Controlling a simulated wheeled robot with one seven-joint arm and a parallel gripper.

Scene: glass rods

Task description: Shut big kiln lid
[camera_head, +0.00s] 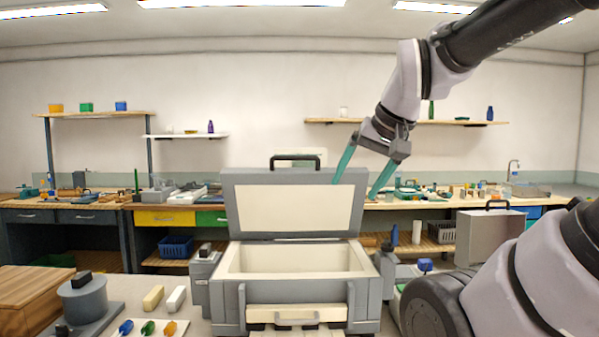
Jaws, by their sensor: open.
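The big kiln (300,262) is a grey box with a cream lining, standing on the table in front of me. Its lid (295,208) stands open, raised nearly upright at the back, with the cream inner face towards me. A black handle (295,161) sits on the lid's top edge. The kiln's chamber looks empty. My gripper (362,190) is open, with two teal fingers pointing down near the lid's upper right corner. The left finger overlaps the lid's right edge in the picture; I cannot tell whether it touches. Nothing is between the fingers.
Left of the kiln are a wooden box (38,298), a grey round pot (83,297), pale blocks (153,298) and several coloured glass pieces (148,327). A grey case (489,238) stands at right. Workbenches and shelves line the back wall. Space above the kiln is clear.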

